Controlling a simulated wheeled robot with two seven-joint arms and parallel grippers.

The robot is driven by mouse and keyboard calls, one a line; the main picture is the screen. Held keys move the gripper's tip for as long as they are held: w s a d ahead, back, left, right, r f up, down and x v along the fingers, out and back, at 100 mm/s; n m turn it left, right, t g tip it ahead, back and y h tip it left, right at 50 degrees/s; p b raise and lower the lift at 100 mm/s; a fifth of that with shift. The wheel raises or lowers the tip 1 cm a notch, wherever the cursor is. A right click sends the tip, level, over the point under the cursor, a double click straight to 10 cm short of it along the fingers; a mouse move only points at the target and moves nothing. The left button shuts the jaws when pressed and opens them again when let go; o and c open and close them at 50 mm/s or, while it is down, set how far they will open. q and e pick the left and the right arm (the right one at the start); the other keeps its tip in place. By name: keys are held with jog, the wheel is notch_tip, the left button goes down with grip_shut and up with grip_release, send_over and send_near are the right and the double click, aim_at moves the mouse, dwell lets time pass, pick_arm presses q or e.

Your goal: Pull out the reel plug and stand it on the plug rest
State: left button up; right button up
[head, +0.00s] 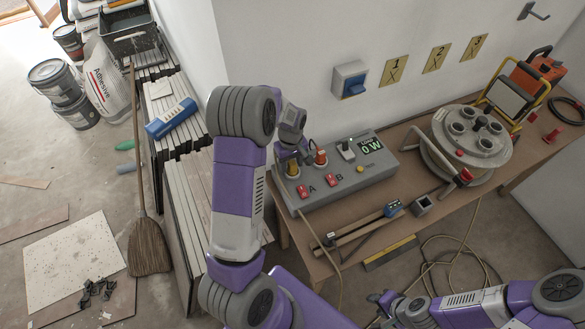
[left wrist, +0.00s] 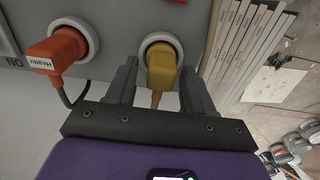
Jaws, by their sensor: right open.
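The yellow plug (left wrist: 161,68) sits in a round socket of the grey power box (head: 342,178); it also shows in the head view (head: 292,169). I take it for the reel plug, but its cable is only partly visible. My left gripper (left wrist: 159,72) is open, with its fingers on either side of the yellow plug and a gap at the left finger. The cable reel (head: 472,138) stands at the right. My right gripper (head: 384,301) is open and empty, low in front of the bench.
An orange plug (left wrist: 58,48) labelled Heater is in the neighbouring socket. Tile stacks (head: 188,215) stand left of the bench.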

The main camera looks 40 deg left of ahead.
pick_arm(q)
grip_shut()
jog(key=shift+r+p, duration=0.85)
jog(key=shift+r, duration=0.3)
dwell(0.9)
jog(key=shift+r+p, duration=1.4)
jog(key=shift+r, duration=0.45)
jog(key=shift+r, duration=0.1)
jog(key=shift+r+p, duration=1.15)
jog(key=shift+r, duration=0.25)
